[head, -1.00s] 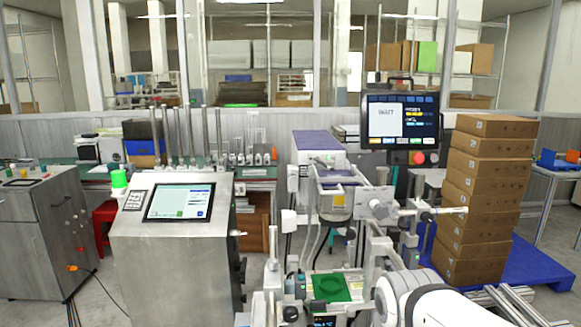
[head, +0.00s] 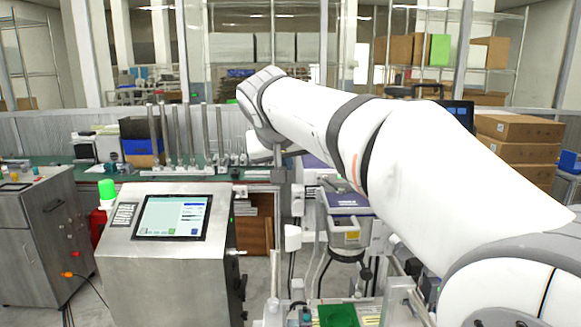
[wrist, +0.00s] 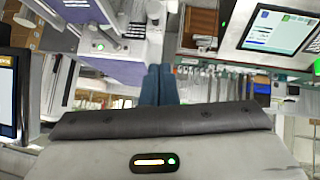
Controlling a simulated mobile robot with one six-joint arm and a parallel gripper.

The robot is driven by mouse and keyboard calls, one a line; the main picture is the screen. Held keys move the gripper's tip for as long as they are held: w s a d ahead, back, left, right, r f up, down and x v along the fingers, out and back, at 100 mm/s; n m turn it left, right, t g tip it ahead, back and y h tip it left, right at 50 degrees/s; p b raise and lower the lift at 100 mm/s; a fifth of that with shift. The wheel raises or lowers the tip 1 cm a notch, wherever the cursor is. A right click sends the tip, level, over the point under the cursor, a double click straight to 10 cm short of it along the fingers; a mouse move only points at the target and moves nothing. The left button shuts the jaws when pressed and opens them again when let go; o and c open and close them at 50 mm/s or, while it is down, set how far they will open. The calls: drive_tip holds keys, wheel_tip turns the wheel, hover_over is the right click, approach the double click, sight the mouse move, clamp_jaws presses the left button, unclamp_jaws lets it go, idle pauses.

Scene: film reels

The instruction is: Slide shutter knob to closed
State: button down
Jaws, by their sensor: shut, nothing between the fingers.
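I cannot make out the shutter knob for certain in either view. A grey machine unit with a purple top (head: 352,236) stands at the middle, partly behind my arm in the head view. Purple-topped machine parts also show at the upper left of the wrist view (wrist: 118,70). My gripper (wrist: 159,70) shows in the wrist view as two blue-grey fingers pressed together, with nothing between them. The fingertips appear beside the purple part in that picture; whether they touch it I cannot tell. In the head view my arm reaches across to the upper middle.
A steel cabinet with a tilted touchscreen (head: 172,217) and a green lamp (head: 107,189) stands left of centre. Stacked cardboard boxes (head: 517,128) stand at the right behind my arm. A green plate (head: 338,315) lies low in front. A dark monitor (wrist: 12,95) edges the wrist view.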

drive_tip(key=p, duration=0.1)
hover_over(295, 209)
drive_tip(key=s, duration=0.1)
wheel_tip(295, 209, down, 5)
drive_tip(key=shift+f, duration=2.25)
wheel_tip(295, 209, down, 4)
drive_tip(key=b, duration=0.4)
drive_tip(key=shift+s, duration=0.1)
drive_tip(key=shift+f, duration=0.15)
